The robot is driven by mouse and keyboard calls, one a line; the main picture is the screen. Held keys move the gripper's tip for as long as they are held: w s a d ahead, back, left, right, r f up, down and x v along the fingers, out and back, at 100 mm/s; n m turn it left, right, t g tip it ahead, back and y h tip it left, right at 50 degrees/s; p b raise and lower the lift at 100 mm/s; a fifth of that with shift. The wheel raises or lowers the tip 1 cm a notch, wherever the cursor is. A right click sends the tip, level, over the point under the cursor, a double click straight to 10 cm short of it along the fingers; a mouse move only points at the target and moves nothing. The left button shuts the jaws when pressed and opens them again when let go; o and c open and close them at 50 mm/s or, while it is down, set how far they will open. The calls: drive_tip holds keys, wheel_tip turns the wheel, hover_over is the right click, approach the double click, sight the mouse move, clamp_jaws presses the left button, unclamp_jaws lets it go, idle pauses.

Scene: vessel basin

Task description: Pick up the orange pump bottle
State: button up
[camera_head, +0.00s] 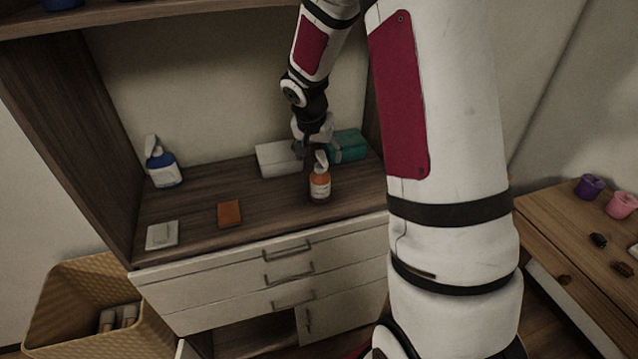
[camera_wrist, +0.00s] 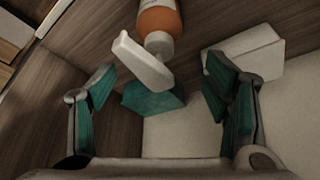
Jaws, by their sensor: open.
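The orange pump bottle (camera_head: 320,186) stands upright on the wooden shelf, with a white pump head and a white label. In the wrist view the orange bottle (camera_wrist: 160,20) is at the top, its white pump head pointing down between my fingers. My gripper (camera_head: 308,148) is just behind and above the bottle in the head view. In the wrist view my gripper (camera_wrist: 160,92) is open, with a finger on either side of the pump head and nothing held. Whether a finger touches the pump head cannot be told.
A white box (camera_head: 278,159) and a teal box (camera_head: 348,146) stand behind the bottle. A blue pump bottle (camera_head: 164,172), an orange block (camera_head: 229,214) and a white flat item (camera_head: 162,236) are to the left. The shelf between them is clear. A wicker basket (camera_head: 85,310) is below left.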

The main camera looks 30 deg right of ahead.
sight(320, 182)
drive_tip(key=shift+p+x, duration=0.6)
drive_tip(key=shift+x, duration=2.6)
clamp_jaws()
